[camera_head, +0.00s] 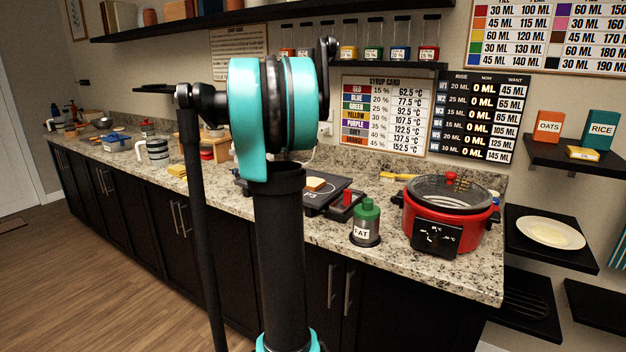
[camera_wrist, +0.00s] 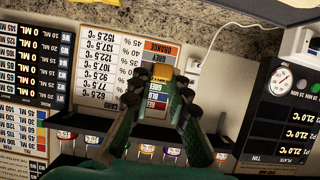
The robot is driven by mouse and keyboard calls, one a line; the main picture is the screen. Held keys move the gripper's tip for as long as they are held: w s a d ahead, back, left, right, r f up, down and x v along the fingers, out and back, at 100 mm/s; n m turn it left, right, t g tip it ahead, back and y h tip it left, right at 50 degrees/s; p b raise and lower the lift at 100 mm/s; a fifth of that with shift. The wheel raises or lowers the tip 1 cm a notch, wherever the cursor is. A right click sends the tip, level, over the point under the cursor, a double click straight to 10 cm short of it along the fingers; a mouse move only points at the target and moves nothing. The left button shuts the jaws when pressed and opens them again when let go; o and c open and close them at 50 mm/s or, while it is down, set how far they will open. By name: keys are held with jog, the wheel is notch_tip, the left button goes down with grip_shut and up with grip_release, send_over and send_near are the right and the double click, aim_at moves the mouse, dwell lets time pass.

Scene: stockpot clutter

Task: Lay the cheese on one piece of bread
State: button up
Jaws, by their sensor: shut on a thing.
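A piece of bread (camera_head: 316,184) lies on a dark flat appliance on the counter, just right of my arm. I cannot tell from these views how far the gripper is from the bread. No second piece of bread is clear.
A red slow cooker (camera_head: 450,217) with a glass lid stands at the counter's right end. A green-capped jar (camera_head: 367,222) is left of it, near the front edge. A yellow block (camera_head: 178,171) lies left of my arm. A wall shelf (camera_head: 385,65) holds bottles above.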

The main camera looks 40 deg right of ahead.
notch_tip(320, 180, down, 14)
jog(key=shift+r, duration=0.1)
dwell(0.4)
jog(key=o, duration=0.8)
jog(key=shift+o, duration=0.2)
jog(key=shift+a, duration=0.15)
jog(key=v, duration=1.2)
jog(key=s+a+f+n+y, duration=0.4)
jog(key=s+a+f, duration=0.4)
jog(key=a, duration=0.3)
jog(key=s+a+f+n+y, duration=0.4)
jog(key=s+a+f, duration=0.4)
jog(key=a, duration=0.3)
jog(key=s+a+f+n+g+y, duration=0.1)
jog(key=s+a+f+n+y, duration=0.3)
jog(key=s+a+f, duration=0.4)
jog(key=a+n, duration=0.1)
jog(key=a, duration=0.2)
jog(key=shift+s+a+n, duration=0.2)
jog(key=shift+n, duration=0.1)
